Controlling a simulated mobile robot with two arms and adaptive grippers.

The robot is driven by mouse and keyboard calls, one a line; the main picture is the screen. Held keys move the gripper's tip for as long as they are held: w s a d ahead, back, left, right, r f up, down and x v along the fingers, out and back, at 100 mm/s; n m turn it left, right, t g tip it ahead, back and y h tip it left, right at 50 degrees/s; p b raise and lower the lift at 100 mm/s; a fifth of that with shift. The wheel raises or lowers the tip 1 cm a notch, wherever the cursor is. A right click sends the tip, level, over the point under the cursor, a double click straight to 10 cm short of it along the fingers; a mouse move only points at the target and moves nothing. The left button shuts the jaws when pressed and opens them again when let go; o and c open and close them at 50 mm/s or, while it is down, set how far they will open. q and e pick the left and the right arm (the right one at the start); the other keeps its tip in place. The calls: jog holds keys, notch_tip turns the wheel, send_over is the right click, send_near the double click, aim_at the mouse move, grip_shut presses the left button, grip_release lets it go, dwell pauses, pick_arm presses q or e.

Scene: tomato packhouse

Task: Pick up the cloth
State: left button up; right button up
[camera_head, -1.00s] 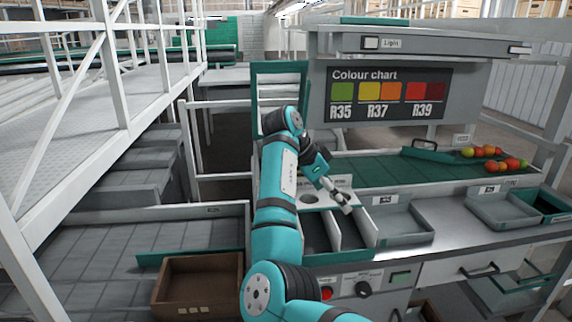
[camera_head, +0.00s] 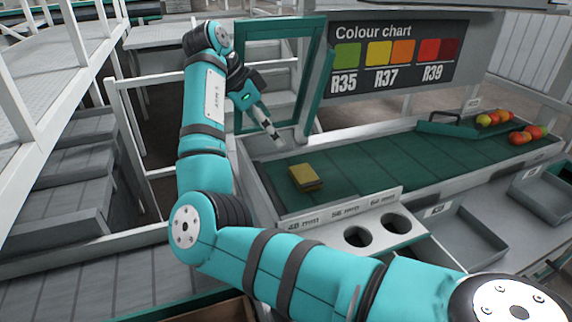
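A folded yellow cloth (camera_head: 306,176) lies flat on the near left part of the green belt (camera_head: 375,165). My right gripper (camera_head: 274,135) is above the belt's left end, up and to the left of the cloth in the picture and apart from it. Its fingers point down and to the right. They show as one narrow shape, so I cannot tell whether they are open or shut. Nothing shows in its grip. My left gripper is not in view.
A size gauge panel (camera_head: 325,234) with round holes stands in front of the belt. A grey tray (camera_head: 470,242) is at right. Several tomatoes (camera_head: 525,135) lie at the belt's far right. A green frame (camera_head: 318,75) and colour chart (camera_head: 400,55) stand behind.

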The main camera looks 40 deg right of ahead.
send_near(304, 174)
jog(key=x, duration=0.3)
jog(key=shift+s+d+f, duration=0.1)
jog(key=shift+d+f, duration=0.2)
jog(key=shift+f, duration=0.15)
jog(key=x, duration=0.5)
jog(key=shift+d+p, duration=0.1)
jog(key=shift+p, duration=0.25)
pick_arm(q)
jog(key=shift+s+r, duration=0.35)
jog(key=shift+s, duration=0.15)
pick_arm(e)
jog(key=shift+c, duration=0.4)
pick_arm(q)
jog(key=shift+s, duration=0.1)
pick_arm(e)
jog(key=c, duration=0.7)
